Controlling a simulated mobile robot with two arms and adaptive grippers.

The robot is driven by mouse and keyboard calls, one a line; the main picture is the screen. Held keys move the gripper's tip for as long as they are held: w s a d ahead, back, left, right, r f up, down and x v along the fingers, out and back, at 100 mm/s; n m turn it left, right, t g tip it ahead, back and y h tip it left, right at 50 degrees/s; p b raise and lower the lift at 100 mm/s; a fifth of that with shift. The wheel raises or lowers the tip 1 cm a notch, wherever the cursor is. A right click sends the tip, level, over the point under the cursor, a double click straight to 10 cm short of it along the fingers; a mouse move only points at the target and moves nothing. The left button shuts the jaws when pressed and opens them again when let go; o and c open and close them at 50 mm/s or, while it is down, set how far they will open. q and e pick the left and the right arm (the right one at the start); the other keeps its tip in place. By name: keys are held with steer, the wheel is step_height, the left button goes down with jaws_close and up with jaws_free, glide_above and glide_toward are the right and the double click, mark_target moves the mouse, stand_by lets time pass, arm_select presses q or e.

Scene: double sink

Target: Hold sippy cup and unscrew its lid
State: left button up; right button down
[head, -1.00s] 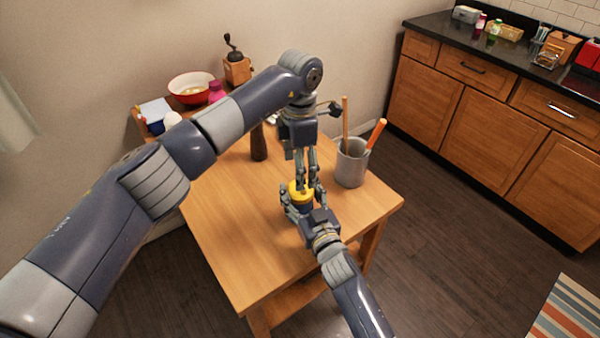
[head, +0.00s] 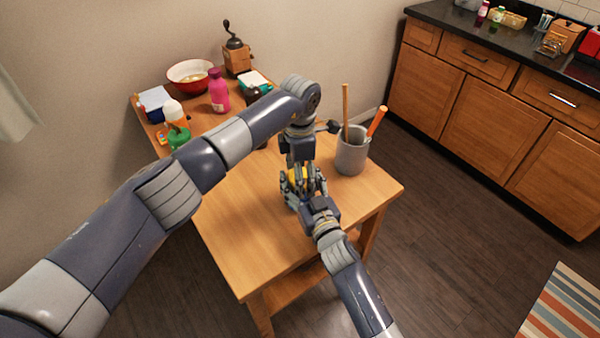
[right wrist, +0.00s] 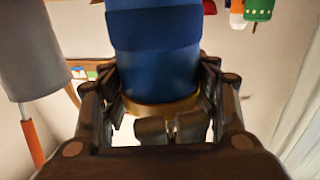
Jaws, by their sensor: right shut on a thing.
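The sippy cup stands on the wooden table between my two grippers. In the head view only part of its yellow lid (head: 294,177) shows. The right wrist view, which is upside down, shows its blue body (right wrist: 155,55) and the yellow lid's band (right wrist: 160,112). My right gripper (head: 302,194) is shut on the cup's body from the front, with fingers on both sides. My left gripper (head: 303,176) points down from above, its fingers at the lid. Whether they are closed on the lid is hidden.
A grey utensil holder (head: 351,157) stands close behind and right of the grippers. A pink bottle (head: 219,92), red bowl (head: 190,73) and coffee grinder (head: 236,58) are at the back left. The table's front left is clear.

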arm_select(q)
steer(key=c, duration=0.9)
steer(key=shift+a+n, duration=0.1)
steer(key=shift+n, duration=1.6)
steer(key=o, duration=1.2)
steer(key=shift+c, duration=0.2)
steer(key=shift+r, duration=2.25)
arm_select(e)
steer(key=shift+c, duration=2.3)
jaws_free()
